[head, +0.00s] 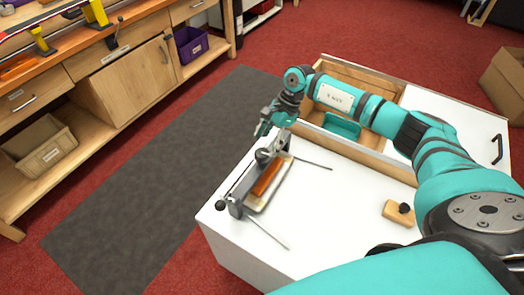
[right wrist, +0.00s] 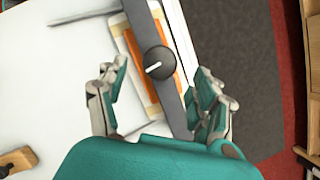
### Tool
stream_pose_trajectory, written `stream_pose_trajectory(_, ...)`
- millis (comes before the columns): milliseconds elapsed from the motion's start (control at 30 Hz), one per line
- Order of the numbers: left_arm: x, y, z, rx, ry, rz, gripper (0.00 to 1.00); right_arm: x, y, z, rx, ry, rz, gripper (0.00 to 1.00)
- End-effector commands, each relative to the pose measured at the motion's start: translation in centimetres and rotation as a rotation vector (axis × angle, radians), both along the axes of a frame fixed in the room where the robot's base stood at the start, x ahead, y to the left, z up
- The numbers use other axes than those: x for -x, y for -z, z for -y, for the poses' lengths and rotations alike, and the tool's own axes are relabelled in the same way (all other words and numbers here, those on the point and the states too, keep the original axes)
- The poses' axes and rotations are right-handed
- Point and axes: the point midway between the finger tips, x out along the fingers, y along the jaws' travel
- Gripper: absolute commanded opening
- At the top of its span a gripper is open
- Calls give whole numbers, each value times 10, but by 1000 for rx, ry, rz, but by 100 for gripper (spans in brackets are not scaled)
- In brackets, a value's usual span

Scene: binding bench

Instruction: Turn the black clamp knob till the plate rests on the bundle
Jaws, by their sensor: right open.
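The black clamp knob (right wrist: 159,62), round with a white mark on top, sits on a grey bar (right wrist: 141,18) in the right wrist view. It also shows as a dark disc in the head view (head: 263,155). The orange-brown bundle (head: 267,178) lies on a pale board in the clamp (head: 236,208). My right gripper (head: 266,126) is open above the clamp's far end. In the right wrist view its fingers (right wrist: 158,92) stand apart on either side, with the knob between and beyond them, apparently untouched. Whether the plate touches the bundle, I cannot tell. My left gripper is out of view.
Thin rods (head: 314,163) stick out from the clamp over the white top (head: 330,210). A wooden block with a black knob (head: 399,212) stands at right. An open drawer section with a teal tray (head: 341,126) lies behind. The white top is mostly clear.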

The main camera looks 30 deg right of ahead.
Motion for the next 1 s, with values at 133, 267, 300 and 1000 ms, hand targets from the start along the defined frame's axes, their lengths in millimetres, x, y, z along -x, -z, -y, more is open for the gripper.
stream_pose_trajectory(133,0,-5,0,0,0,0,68,0,26,-12,-1,-1,-2,68)
stream_pose_trajectory(267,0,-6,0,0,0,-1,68,-2,41,-18,-2,1,-1,68)
stream_pose_trajectory(300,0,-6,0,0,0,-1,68,-2,44,-19,-1,1,-2,68)
stream_pose_trajectory(1000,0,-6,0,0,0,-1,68,-2,51,-21,0,0,0,28)
